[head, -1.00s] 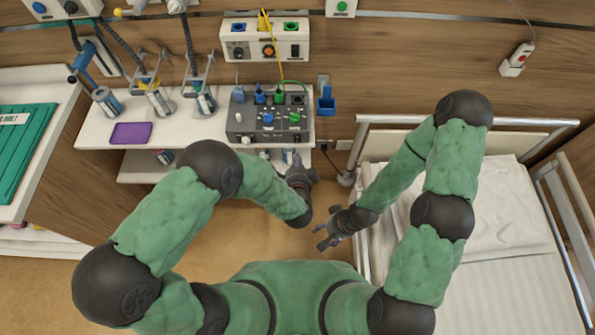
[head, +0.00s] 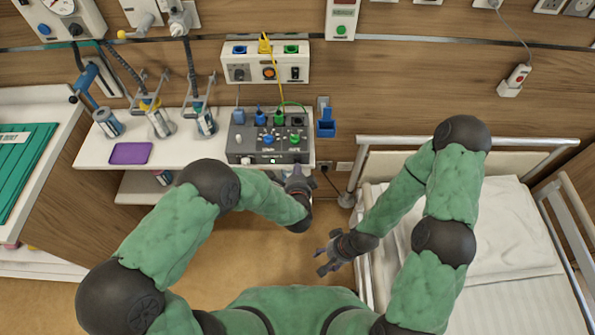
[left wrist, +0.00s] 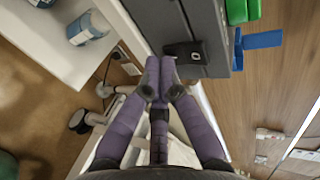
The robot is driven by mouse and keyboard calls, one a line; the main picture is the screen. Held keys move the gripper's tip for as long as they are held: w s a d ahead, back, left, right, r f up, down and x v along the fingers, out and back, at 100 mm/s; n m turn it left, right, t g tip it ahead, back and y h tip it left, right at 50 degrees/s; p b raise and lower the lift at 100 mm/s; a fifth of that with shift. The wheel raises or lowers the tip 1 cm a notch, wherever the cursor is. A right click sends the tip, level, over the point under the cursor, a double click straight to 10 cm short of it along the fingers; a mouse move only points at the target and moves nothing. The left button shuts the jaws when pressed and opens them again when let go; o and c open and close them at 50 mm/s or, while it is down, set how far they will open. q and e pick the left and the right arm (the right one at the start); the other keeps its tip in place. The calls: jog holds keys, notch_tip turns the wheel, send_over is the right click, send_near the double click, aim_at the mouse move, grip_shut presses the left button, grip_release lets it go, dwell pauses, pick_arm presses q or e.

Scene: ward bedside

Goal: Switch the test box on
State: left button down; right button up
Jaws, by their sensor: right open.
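The test box (head: 240,146) is a dark grey unit with coloured knobs and plugs, standing on the white wall shelf. My left gripper (head: 298,174) is at the box's front right corner. In the left wrist view the left gripper's fingers (left wrist: 160,76) are drawn together, with nothing seen between them. They are close beside a black switch (left wrist: 185,50) marked O on the box's grey side (left wrist: 180,20); I cannot tell whether they touch it. My right gripper (head: 328,256) is open and empty, beside the bed.
A purple pad (head: 130,153) and several canisters are on the shelf (head: 187,150) left of the box. A blue holder (head: 325,122) is on the wall right of it. A yellow cable runs from the wall unit (head: 262,65) to the box. The bed (head: 500,270) fills the right.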

pick_arm(q)
jog(key=shift+r, duration=0.2)
jog(key=shift+r+p, duration=0.7)
jog(key=shift+p, duration=0.1)
jog(key=shift+s, duration=0.1)
jog(key=v, duration=1.1)
jog(key=shift+s+r, duration=0.15)
jog(key=shift+s, duration=0.25)
